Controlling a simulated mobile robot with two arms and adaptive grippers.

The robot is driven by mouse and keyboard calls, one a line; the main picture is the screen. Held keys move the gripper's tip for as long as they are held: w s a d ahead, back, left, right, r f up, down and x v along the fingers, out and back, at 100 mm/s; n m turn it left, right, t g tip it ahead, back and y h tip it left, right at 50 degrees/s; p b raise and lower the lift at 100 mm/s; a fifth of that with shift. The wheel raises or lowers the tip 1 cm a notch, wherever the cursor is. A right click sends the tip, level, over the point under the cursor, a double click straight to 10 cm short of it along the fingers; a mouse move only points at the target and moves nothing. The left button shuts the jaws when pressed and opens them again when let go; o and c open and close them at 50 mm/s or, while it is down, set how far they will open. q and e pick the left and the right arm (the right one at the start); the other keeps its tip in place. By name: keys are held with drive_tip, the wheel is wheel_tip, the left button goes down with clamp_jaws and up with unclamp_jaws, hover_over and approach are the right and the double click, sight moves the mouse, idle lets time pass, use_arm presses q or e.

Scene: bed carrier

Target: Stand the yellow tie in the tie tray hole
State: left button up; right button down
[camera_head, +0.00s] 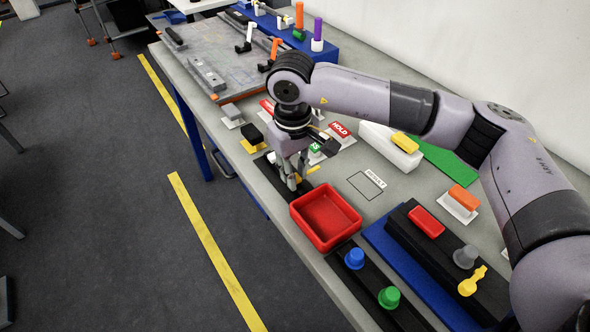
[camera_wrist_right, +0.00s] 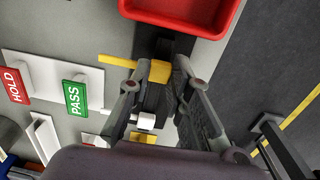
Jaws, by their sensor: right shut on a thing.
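My right gripper (camera_head: 293,186) is shut on a yellow piece (camera_head: 312,171), which I take to be the yellow tie. In the right wrist view the piece (camera_wrist_right: 150,70) has a thick part between the fingers (camera_wrist_right: 157,84) and a thin bar reaching left. It lies sideways, over or on a dark strip (camera_wrist_right: 158,45); contact with it I cannot tell. A blue tray (camera_head: 335,54) at the back holds upright orange (camera_head: 299,15) and purple (camera_head: 317,30) pieces. Which tray is the tie tray I cannot tell, and no empty hole shows clearly. My left gripper is out of view.
A red bin (camera_head: 325,217) stands right beside the gripper. HOLD (camera_head: 340,130) and PASS (camera_wrist_right: 75,98) signs stand close by. A black strip with blue (camera_head: 355,258) and green (camera_head: 389,297) knobs lies in front. The RESET outline (camera_head: 367,187) is bare.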

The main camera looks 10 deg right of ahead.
drive_tip(key=shift+f, duration=0.3)
drive_tip(key=c, duration=1.4)
unclamp_jaws()
drive_tip(key=shift+r, duration=0.1)
wheel_tip(320, 180, up, 12)
drive_tip(key=shift+a, duration=0.15)
